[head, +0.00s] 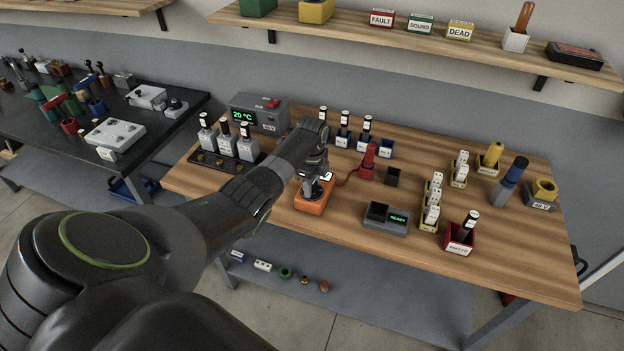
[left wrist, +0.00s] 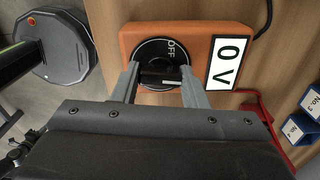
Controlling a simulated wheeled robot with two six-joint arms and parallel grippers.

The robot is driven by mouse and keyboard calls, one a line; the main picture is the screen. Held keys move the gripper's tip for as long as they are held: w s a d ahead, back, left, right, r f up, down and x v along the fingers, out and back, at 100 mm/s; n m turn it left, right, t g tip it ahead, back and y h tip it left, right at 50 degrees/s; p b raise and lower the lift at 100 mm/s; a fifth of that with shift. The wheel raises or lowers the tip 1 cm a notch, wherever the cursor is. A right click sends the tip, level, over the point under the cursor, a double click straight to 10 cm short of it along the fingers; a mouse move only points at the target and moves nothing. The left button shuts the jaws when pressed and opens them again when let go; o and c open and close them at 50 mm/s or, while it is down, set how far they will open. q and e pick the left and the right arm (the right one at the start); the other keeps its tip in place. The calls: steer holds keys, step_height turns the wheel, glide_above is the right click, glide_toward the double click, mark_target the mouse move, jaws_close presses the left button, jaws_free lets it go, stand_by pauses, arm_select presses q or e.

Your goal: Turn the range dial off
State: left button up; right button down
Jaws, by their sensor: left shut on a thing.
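The orange meter (head: 312,201) stands near the front edge of the wooden table, left of its middle. In the left wrist view the meter (left wrist: 126,48) carries a round black dial (left wrist: 152,52) marked OFF and a white display (left wrist: 230,62) reading 0 V. My left gripper (head: 318,180) is over the meter, and in the left wrist view its two fingers (left wrist: 160,80) are shut on the dark knob of the dial. The knob's pointer is not clear between the fingers. In the head view my gripper hides most of the dial. My right gripper is not in view.
A red probe (head: 368,158) on a red cable stands right of the meter. Bottles on a black rack (head: 222,167) stand at left, beside a grey unit (head: 258,113) showing 20 °C. A red waste bin (head: 461,238) is at front right.

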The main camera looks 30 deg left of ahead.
arm_select(q)
steer(key=n+p, duration=0.1)
steer(key=n, duration=0.2)
steer(key=shift+r+n, duration=0.1)
steer(key=shift+n, duration=0.3)
steer(key=n+p, duration=0.1)
steer(key=n, duration=0.2)
steer(key=shift+n+p, duration=0.6)
steer(key=shift+n, duration=2.4)
steer(key=o, duration=1)
